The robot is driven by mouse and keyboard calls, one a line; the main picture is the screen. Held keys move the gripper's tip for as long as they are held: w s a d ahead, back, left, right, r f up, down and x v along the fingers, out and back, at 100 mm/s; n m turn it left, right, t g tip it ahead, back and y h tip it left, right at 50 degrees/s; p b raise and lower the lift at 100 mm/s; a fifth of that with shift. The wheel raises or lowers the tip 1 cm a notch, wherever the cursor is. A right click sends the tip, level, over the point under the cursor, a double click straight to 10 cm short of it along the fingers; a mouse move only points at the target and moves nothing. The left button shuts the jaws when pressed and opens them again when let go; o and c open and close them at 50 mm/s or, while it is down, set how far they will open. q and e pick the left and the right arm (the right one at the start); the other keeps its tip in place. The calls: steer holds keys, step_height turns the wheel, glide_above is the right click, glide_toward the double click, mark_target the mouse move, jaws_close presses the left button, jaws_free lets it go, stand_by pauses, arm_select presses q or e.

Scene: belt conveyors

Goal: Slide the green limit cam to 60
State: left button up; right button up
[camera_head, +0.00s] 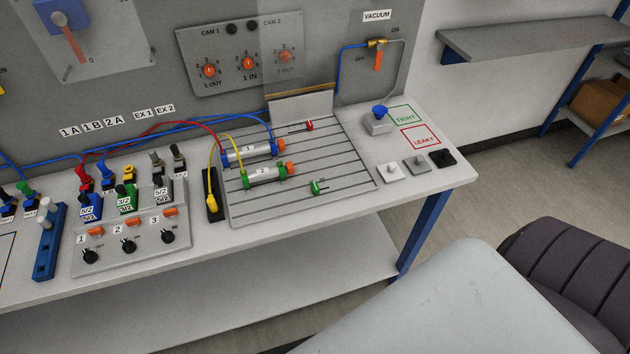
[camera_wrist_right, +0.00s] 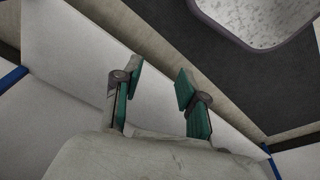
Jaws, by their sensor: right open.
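The green limit cam (camera_head: 316,187) sits on the slotted grey plate (camera_head: 345,165) in the head view, in front of and to the right of cylinder 2 (camera_head: 262,174). The numbers on its scale are too small to read. A red cam (camera_head: 309,125) sits farther back on the same plate. My right gripper (camera_wrist_right: 157,83) shows in the right wrist view, with its two green-padded fingers apart and nothing between them. It is away from the cam, which is not in the wrist view. My left gripper is in neither view.
Cylinder 1 (camera_head: 250,152) lies behind cylinder 2, with blue and yellow hoses around them. A blue-topped block (camera_head: 377,122) and several small pads stand right of the plate. Valves (camera_head: 125,200) stand at left.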

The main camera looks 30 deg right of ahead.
steer(key=w+a+r, duration=0.1)
steer(key=w+r, duration=0.2)
steer(key=r, duration=0.5)
steer(key=w+a+r+t+y, duration=0.1)
steer(key=w+r, duration=0.2)
steer(key=r, duration=0.5)
steer(key=w+a+r, duration=0.1)
steer(key=w+r, duration=0.2)
steer(key=r, duration=0.6)
steer(key=w+d+r, duration=0.1)
steer(key=w+r, duration=0.2)
steer(key=w, duration=0.1)
steer(key=w+d+r+g, duration=0.1)
steer(key=w+r, duration=0.3)
steer(key=w, duration=0.1)
steer(key=w+d+r+m+g+p, duration=0.1)
steer(key=w+r, duration=0.2)
steer(key=w, duration=0.2)
steer(key=shift+r, duration=0.25)
steer(key=w+d+r+m+h, duration=0.1)
steer(key=w+d+r+m, duration=0.1)
steer(key=w+d+r, duration=0.25)
step_height(320, 180, up, 5)
steer(key=m+g, duration=0.1)
steer(key=m, duration=0.1)
glide_above(315, 186)
step_height(315, 186, down, 14)
steer(key=shift+r+p, duration=0.1)
steer(key=shift+p, duration=0.95)
